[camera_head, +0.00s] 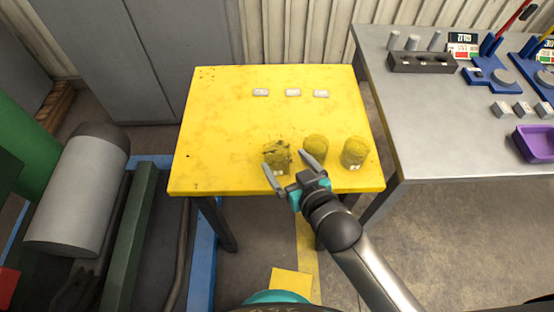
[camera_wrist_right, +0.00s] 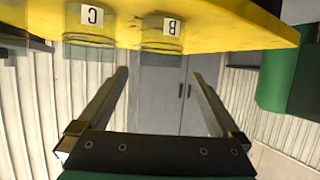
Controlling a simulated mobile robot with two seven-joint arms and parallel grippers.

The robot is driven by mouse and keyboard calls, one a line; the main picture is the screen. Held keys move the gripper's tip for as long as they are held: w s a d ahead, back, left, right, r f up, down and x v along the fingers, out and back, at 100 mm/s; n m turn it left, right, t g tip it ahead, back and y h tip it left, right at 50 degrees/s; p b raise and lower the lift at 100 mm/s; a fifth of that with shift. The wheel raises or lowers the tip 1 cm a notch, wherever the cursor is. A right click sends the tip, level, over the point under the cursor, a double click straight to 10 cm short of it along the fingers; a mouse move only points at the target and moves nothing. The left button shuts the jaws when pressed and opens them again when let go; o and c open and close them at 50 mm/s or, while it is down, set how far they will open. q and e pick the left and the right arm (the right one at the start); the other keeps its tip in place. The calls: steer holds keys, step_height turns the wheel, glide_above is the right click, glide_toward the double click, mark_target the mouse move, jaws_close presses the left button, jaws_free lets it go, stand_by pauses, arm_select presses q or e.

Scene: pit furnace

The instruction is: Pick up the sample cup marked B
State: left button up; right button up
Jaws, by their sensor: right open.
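Three see-through cups stand in a row near the front edge of the yellow table (camera_head: 230,120). The left one (camera_head: 276,153) holds something dark. The middle one (camera_head: 315,146) and right one (camera_head: 354,150) look yellowish. The wrist view is upside down; it shows the cup marked B (camera_wrist_right: 162,38) and the cup marked C (camera_wrist_right: 90,50) beside it. B appears to be the left cup in the head view. My right gripper (camera_head: 288,166) is open and empty, its fingers pointing toward the left cup, apart from it as far as I can tell. My left gripper is out of view.
Several small white tags (camera_head: 292,93) lie farther back on the yellow table. A grey table (camera_head: 450,110) on the right carries a dark block, blue stands and a purple tray (camera_head: 538,143). The yellow table's left part is clear.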

mark_target(272, 146)
steer(key=b+x, duration=0.1)
steer(key=x, duration=0.3)
steer(key=shift+w+f, duration=0.15)
steer(key=shift+w, duration=0.05)
steer(key=shift+f+b+x, duration=0.1)
steer(key=shift+b+x, duration=0.3)
steer(key=shift+x, duration=0.9)
steer(key=shift+f+b+x, duration=0.15)
steer(key=shift+b+x, duration=0.2)
steer(key=shift+x, duration=0.9)
steer(key=shift+s, duration=0.1)
steer(key=shift+c, duration=0.2)
steer(key=c, duration=1.2)
steer(key=shift+r, duration=0.1)
